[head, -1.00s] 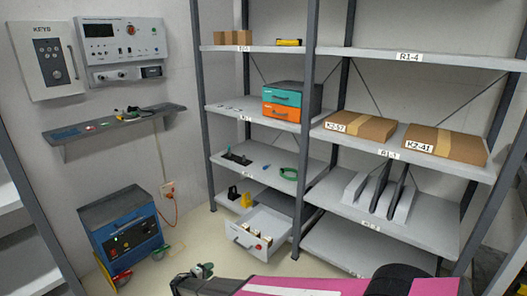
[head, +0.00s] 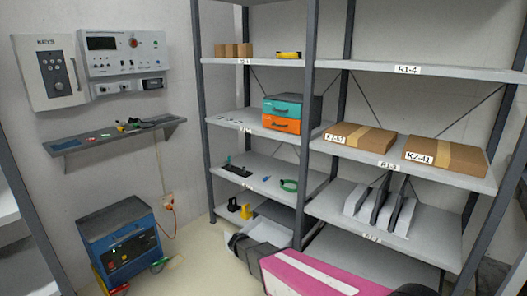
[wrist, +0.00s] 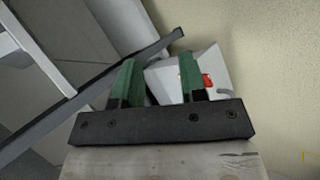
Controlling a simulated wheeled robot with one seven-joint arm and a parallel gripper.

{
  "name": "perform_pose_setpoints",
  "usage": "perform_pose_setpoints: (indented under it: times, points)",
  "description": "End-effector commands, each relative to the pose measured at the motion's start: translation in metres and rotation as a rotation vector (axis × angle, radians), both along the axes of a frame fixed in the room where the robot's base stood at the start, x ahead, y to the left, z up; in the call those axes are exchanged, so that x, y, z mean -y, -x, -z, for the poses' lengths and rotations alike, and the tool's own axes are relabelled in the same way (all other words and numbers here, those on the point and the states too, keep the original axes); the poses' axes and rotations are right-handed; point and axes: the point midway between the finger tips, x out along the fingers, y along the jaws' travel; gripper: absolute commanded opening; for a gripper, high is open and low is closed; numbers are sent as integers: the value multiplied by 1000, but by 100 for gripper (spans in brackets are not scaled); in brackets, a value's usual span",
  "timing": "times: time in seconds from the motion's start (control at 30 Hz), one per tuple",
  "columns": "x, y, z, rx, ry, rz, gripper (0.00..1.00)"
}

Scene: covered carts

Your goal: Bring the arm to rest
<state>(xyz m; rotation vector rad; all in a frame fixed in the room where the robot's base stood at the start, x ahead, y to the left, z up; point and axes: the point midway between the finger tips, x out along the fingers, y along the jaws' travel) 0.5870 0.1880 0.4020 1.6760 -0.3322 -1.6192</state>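My gripper (wrist: 158,82) shows in the wrist view with its two green fingers apart and nothing held between them. A white box-like unit with a red part (wrist: 208,80) lies beyond the fingers. In the head view, my pink and dark arm reaches in from the bottom right, over the front of the lower rack. The fingertips cannot be made out clearly in the head view.
A grey shelf rack with dark posts (head: 309,120) stands close to my arm; a dark post (wrist: 60,120) crosses the wrist view. Its shelves hold cartons (head: 360,137) and orange and teal drawers (head: 281,124). A blue machine (head: 120,245) stands left, with open floor between.

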Motion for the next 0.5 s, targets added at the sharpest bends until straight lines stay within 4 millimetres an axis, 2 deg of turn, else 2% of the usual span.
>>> perform_pose_setpoints:
  times: [0.03,0.1,0.3,0.5]
  points:
    - [23,10,-17,-14,-43,39,39]
    - [45,18,-32,-37,-106,82,39]
    - [100,44,-75,-74,-295,193,39]
    - [146,75,-118,-76,-493,283,39]
